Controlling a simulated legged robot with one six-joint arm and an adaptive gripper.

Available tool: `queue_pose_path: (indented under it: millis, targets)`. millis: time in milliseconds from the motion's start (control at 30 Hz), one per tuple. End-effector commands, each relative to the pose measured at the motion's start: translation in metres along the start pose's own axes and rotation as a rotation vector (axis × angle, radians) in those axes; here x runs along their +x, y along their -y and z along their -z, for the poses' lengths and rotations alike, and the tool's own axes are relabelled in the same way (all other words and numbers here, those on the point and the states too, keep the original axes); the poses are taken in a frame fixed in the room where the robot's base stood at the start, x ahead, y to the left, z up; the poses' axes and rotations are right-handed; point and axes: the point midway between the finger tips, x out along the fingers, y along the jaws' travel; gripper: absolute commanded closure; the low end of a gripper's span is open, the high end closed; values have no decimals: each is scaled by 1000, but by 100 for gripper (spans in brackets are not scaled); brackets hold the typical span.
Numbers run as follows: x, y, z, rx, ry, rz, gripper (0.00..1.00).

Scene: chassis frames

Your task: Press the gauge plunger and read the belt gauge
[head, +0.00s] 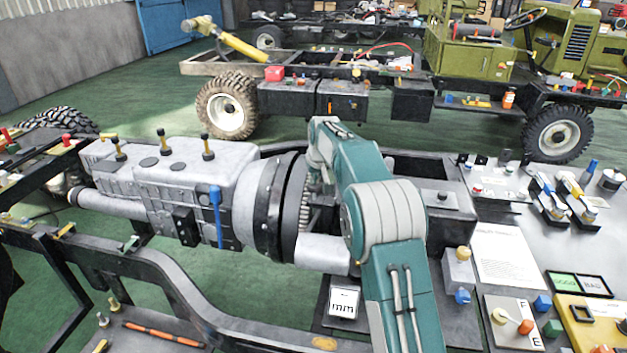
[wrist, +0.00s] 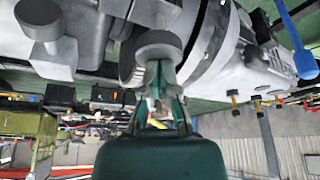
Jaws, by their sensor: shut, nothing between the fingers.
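A small white display marked "mm" (head: 343,303) lies on a dark plate left of my arm in the head view. It shows a short dash and no number that I can read; I take it for the belt gauge readout. My gripper (wrist: 160,75) is shut and empty in the wrist view. Its fingertips are close to a round grey part (wrist: 158,45) beside the engine housing. I cannot tell whether they touch, or whether this part is the plunger.
A blue-handled tool (head: 216,215) is on the engine side. The dark chassis rail (head: 150,265) runs along the front. At the right, a bench holds a white sheet (head: 508,255), a green lit panel (head: 563,284) and several knobs. Another chassis stands behind, across open green floor (head: 120,110).

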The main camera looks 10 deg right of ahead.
Motion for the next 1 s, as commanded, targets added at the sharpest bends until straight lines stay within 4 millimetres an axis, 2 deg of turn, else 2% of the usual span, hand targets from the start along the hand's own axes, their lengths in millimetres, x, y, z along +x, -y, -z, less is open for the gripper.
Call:
queue_pose_path:
  millis: [267,1000]
  targets:
    - [-1,0,0,0,1,0,100]
    - [-48,0,20,-1,0,0,100]
